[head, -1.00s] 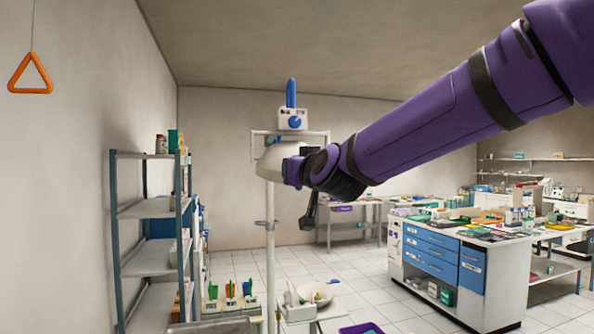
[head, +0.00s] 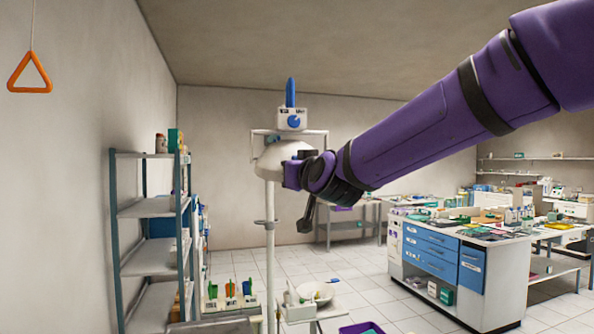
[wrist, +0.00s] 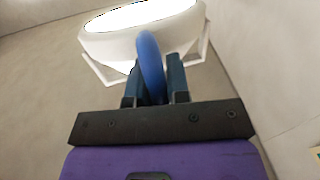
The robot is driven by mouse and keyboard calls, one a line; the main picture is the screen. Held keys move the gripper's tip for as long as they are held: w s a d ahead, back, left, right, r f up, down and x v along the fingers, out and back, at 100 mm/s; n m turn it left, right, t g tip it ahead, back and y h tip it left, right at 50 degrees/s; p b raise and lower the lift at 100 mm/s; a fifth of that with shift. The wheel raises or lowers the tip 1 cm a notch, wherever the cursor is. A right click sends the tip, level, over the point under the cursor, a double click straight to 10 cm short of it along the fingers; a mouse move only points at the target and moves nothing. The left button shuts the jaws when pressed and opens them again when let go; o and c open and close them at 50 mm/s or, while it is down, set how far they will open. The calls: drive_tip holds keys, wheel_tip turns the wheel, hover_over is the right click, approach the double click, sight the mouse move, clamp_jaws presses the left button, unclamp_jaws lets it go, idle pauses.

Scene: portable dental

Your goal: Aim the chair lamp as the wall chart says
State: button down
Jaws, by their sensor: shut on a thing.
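The chair lamp (head: 268,160) has a white domed head on a pale upright pole, with a white box carrying a blue knob and a blue lever above it. In the wrist view the lamp head (wrist: 110,42) shows a bright, lit face at the top. My gripper (wrist: 158,85) is shut on the lamp's blue handle (wrist: 150,58), which passes between the two fingers. In the head view my gripper (head: 290,174) is at the right side of the lamp head and hides part of it. I cannot make out a wall chart in these frames.
A metal shelf unit (head: 150,208) stands at the left wall. An orange triangle handle (head: 30,73) hangs at the upper left. Below the lamp is a tray with small tools and a white bowl (head: 318,292). A counter with blue drawers (head: 430,255) stands at the right.

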drive_tip(key=shift+r, duration=0.15)
drive_tip(key=c, duration=1.1)
unclamp_jaws()
drive_tip(key=v, duration=1)
drive_tip(key=shift+s+d, duration=0.15)
drive_tip(key=shift+s, duration=0.25)
